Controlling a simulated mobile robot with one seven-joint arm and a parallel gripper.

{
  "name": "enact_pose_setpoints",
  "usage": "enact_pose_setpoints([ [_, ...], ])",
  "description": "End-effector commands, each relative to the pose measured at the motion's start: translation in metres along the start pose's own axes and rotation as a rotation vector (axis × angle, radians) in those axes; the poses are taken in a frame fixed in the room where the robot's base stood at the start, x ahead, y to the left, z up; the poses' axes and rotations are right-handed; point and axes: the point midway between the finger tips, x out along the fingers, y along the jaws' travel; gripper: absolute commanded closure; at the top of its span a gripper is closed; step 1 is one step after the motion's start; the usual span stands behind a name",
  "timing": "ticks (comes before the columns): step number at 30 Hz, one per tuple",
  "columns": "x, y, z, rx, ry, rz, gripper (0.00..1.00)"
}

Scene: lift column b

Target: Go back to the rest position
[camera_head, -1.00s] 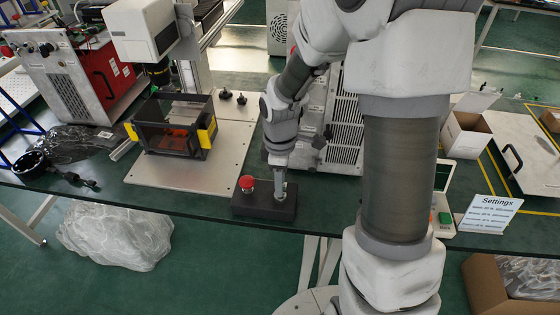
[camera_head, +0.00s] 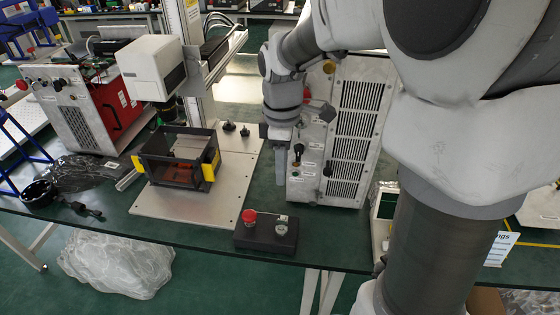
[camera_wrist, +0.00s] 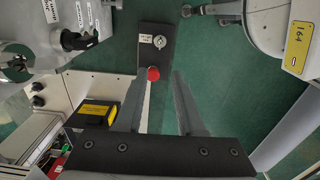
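My gripper (camera_head: 290,157) hangs in the air above the green table, pointing down in front of the grey vented cabinet (camera_head: 345,130). In the wrist view my gripper (camera_wrist: 160,80) shows two dark fingers spread apart with nothing held between them. Below it, a black control box (camera_head: 262,240) sits at the table's front edge, clear of the fingers. The box carries a red button (camera_head: 249,216) and a small metal switch (camera_head: 282,228). In the wrist view the box (camera_wrist: 157,28) lies beyond the fingertips, with the red button (camera_wrist: 153,74) nearest.
A plate (camera_head: 165,209) at left carries a dark enclosure with yellow sides (camera_head: 178,160) under a white camera-like head (camera_head: 152,66). A red-sided machine (camera_head: 75,105) stands far left. The cabinet is close behind my gripper. Bagged plastic (camera_head: 115,262) lies below the table.

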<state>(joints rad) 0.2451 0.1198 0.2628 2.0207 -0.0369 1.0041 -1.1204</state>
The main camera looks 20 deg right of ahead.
Motion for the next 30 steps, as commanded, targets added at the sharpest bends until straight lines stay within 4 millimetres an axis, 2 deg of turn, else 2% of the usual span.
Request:
enact_pose_setpoints([
  [14,-0.003,-0.002,0.001,0.012,0.0,0.007,0.62],
  [20,-0.034,-0.022,0.01,0.178,0.012,0.085,0.62],
  [24,-0.062,-0.047,0.021,0.378,0.055,0.167,0.62],
  [30,-0.092,-0.085,0.037,0.666,0.163,0.253,0.62],
])
